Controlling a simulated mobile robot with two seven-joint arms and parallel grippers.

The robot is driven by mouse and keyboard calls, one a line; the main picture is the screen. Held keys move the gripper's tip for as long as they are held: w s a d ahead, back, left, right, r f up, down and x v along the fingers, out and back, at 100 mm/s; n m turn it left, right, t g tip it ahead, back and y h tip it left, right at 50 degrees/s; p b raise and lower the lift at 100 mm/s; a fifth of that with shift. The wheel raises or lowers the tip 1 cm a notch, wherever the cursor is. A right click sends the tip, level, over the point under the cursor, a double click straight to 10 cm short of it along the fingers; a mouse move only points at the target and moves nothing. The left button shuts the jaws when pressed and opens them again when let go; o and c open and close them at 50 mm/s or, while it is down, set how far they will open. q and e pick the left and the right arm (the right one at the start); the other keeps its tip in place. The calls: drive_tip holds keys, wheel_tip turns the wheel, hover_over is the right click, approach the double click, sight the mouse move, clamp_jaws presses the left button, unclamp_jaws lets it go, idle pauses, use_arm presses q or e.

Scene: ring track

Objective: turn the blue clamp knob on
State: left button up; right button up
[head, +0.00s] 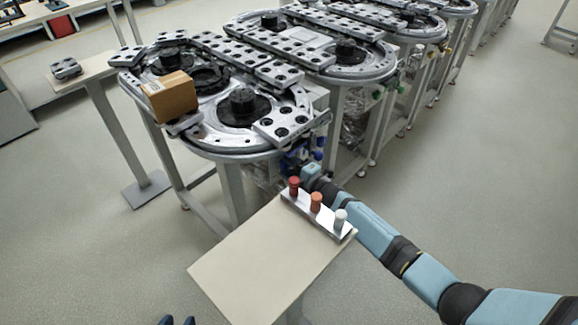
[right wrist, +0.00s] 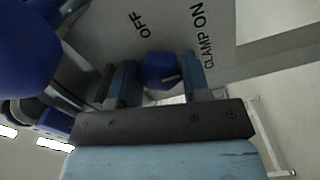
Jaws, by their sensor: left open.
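The blue clamp knob (right wrist: 160,70) shows in the right wrist view, below a grey plate (right wrist: 178,38) lettered OFF and CLAMP ON. My right gripper (right wrist: 161,78) has one finger on each side of the knob, close against it, and appears shut on it. A dark mark on the knob's face is small, so its setting is hard to read. In the head view, my right gripper (head: 312,172) reaches the near corner of the ring track, by several blue parts (head: 318,156). My left gripper (head: 177,321) is open and empty at the bottom edge.
A small table (head: 265,260) stands in front, with a metal rack (head: 325,220) of red, orange and white pegs beside my right arm. The ring track (head: 235,140) carries plates and a cardboard box (head: 170,96). A large blue part (right wrist: 25,50) is close to the right gripper's left.

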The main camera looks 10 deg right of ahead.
drive_tip(key=o, duration=0.4)
drive_tip(key=shift+c, duration=0.2)
drive_tip(key=v, duration=1.4)
drive_tip(key=shift+p, duration=0.45)
